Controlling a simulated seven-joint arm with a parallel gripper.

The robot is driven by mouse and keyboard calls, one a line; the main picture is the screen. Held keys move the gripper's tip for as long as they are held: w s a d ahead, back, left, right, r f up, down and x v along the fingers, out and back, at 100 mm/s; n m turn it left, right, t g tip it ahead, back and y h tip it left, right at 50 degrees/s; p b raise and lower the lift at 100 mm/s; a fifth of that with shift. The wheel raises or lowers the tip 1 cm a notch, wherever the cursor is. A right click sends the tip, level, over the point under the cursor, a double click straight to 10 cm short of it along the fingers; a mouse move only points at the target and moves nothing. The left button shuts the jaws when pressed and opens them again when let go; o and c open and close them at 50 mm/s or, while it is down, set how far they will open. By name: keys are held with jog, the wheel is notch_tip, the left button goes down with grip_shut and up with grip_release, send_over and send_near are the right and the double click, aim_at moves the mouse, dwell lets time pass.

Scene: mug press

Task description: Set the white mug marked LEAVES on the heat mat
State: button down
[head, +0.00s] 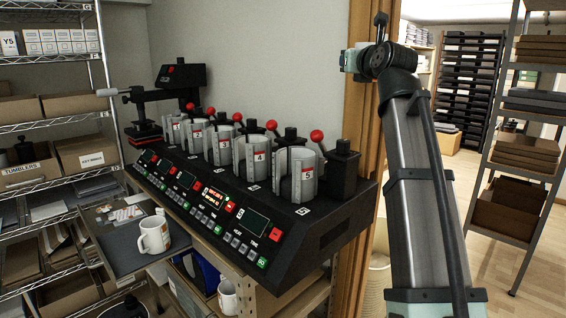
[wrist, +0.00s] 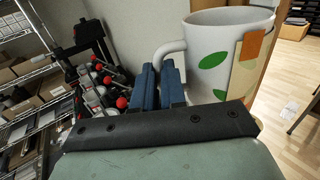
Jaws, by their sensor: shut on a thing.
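In the wrist view, a white mug (wrist: 225,50) with green leaf marks and an orange-tan patch is close at the upper right. My gripper (wrist: 159,70) has its blue fingers shut on the mug's handle, with the mug body to the right of the fingers. The held mug does not show in the head view, and my fingers cannot be made out there. In the head view, a dark grey flat surface (head: 118,246) at lower left may be the heat mat; I cannot tell for sure. Another white mug (head: 154,236), with a small mark, stands upright at its right side.
A black mug press row (head: 300,229) with several silver clamps and red-knobbed levers fills the middle of the head view. A heat press (head: 177,78) stands behind it. A further mug (head: 228,297) is below the counter. Wire shelving (head: 50,124) stands left, another rack (head: 508,190) right.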

jog(key=s+d+r+m+h, duration=0.1)
jog(key=s+d+h, duration=0.15)
jog(key=d, duration=0.55)
jog(key=s+d+r+m+h, duration=0.1)
jog(key=s+d+m+h, duration=0.15)
jog(key=d, duration=0.45)
jog(key=w+d+f+n+y, duration=0.1)
jog(key=w+f, duration=0.3)
jog(key=f, duration=0.8)
jog(key=w+d+f, duration=0.1)
jog(key=w+f, duration=0.4)
jog(key=f, duration=0.7)
notch_tip(320, 180, down, 24)
jog(key=n+y, duration=0.4)
jog(key=y, duration=0.2)
jog(key=s+a+f+n+g+y, duration=0.1)
jog(key=s+a+f+y, duration=0.15)
jog(key=f, duration=0.25)
jog(key=s+a+f+n+g+y, duration=0.1)
jog(key=s+f+n+g+y, duration=0.15)
jog(key=f, duration=0.35)
jog(key=s+a+f+n+g+y, duration=0.3)
jog(key=s+a+f, duration=0.5)
jog(key=s+a, duration=0.3)
jog(key=shift+s+a+n+g+y, duration=0.25)
jog(key=shift+a+n+g+y, duration=0.15)
jog(key=shift+a+y, duration=0.45)
